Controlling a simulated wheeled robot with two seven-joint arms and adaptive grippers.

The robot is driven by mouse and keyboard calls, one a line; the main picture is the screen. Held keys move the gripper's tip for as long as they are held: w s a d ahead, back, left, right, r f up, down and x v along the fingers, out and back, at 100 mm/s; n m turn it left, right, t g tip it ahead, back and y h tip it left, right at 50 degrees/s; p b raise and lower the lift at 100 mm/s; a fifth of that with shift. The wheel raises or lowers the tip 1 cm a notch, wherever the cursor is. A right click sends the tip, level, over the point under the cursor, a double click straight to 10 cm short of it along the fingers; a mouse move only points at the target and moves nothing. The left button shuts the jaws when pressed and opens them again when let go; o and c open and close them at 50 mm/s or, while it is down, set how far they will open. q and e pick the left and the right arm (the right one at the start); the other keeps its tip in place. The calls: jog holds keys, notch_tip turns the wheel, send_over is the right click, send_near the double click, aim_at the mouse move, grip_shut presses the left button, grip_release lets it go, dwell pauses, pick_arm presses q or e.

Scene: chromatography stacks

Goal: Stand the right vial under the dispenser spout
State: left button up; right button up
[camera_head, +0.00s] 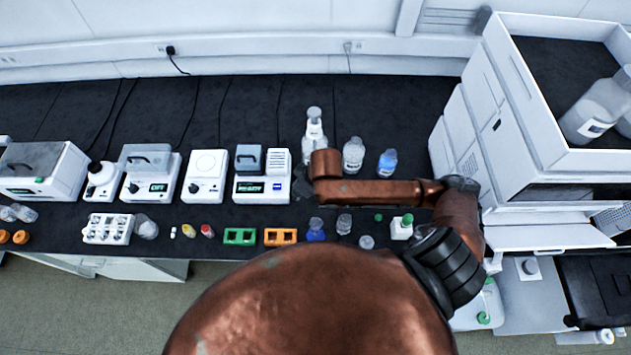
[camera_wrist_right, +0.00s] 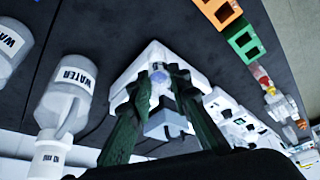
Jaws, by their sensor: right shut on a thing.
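My right arm reaches in from the right over the bench in the head view, and its gripper (camera_head: 303,186) is beside the white instrument with a small screen (camera_head: 262,188). In the right wrist view the gripper's dark green fingers (camera_wrist_right: 160,78) are closed around a small pale, bluish object (camera_wrist_right: 158,76), apparently the vial. The white instrument (camera_wrist_right: 150,56) is just beyond the fingertips. The held object is hidden in the head view, and I cannot tell whether it touches anything. I cannot make out a dispenser spout. My left gripper is not in view.
Water bottles (camera_wrist_right: 68,90) stand close to the gripper. Clear and blue bottles (camera_head: 353,155) stand behind my arm. Green (camera_head: 240,236) and orange (camera_head: 281,236) racks lie near the front edge, with small jars (camera_head: 344,224) beside them. A tall white stack (camera_head: 500,110) bounds the right.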

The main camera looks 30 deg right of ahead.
jog(key=w+d+f, duration=0.2)
jog(key=d+f, duration=0.1)
jog(key=w+d+f, duration=0.3)
jog(key=d, duration=0.1)
jog(key=w+d+f, duration=0.2)
jog(key=d+f, duration=0.1)
jog(key=d, duration=0.1)
jog(key=shift+w+d+f+b, duration=0.2)
jog(key=shift+f+b, duration=0.1)
jog(key=shift+f, duration=0.1)
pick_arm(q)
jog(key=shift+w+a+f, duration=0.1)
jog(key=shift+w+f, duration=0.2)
pick_arm(e)
jog(key=shift+f, duration=1.5)
jog(key=shift+f, duration=0.15)
jog(key=o, duration=0.8)
